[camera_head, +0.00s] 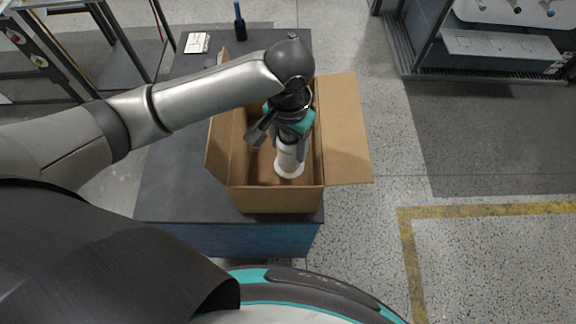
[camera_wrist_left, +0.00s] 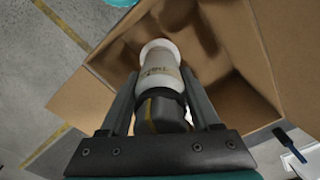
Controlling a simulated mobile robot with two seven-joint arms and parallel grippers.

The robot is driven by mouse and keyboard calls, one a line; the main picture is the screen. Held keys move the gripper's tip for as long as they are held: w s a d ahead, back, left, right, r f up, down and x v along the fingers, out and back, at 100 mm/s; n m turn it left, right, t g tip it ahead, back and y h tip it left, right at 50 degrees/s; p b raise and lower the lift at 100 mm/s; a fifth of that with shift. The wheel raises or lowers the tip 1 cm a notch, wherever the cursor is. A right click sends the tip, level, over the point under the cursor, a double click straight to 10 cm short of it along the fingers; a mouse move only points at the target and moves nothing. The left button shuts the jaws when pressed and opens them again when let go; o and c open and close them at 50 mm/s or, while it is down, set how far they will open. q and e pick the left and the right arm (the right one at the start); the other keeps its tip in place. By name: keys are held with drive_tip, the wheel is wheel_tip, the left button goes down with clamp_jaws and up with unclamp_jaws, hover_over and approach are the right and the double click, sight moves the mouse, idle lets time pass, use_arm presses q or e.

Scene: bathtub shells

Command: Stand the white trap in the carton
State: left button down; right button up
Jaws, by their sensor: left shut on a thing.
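The white trap (camera_head: 289,160) is a white cylinder with a flared white end, inside the open cardboard carton (camera_head: 272,200). My left gripper (camera_head: 289,140) reaches down into the carton and is shut on the trap. In the left wrist view the trap (camera_wrist_left: 158,75) lies between the two fingers of my left gripper (camera_wrist_left: 160,105), with printed lettering on its side and a dark part nearer the palm. The carton (camera_wrist_left: 262,50) surrounds it there. Whether the trap's flared end touches the carton floor cannot be told. My right gripper is not in view.
The carton stands on a dark table (camera_head: 170,185), its right flap (camera_head: 343,130) folded out over the table's edge. A metal rack (camera_head: 490,45) stands at the upper right.

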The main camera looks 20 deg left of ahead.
use_arm(q)
wheel_tip(320, 180, down, 12)
drive_tip(key=shift+r+b, duration=0.25)
drive_tip(key=shift+b, duration=0.45)
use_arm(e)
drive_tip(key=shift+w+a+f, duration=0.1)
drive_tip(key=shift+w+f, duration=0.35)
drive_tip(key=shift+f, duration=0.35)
use_arm(q)
drive_tip(key=shift+f, duration=0.1)
drive_tip(key=shift+c, duration=0.6)
unclamp_jaws()
wheel_tip(320, 180, up, 12)
drive_tip(key=shift+r+p, duration=0.15)
drive_tip(key=shift+p, duration=0.7)
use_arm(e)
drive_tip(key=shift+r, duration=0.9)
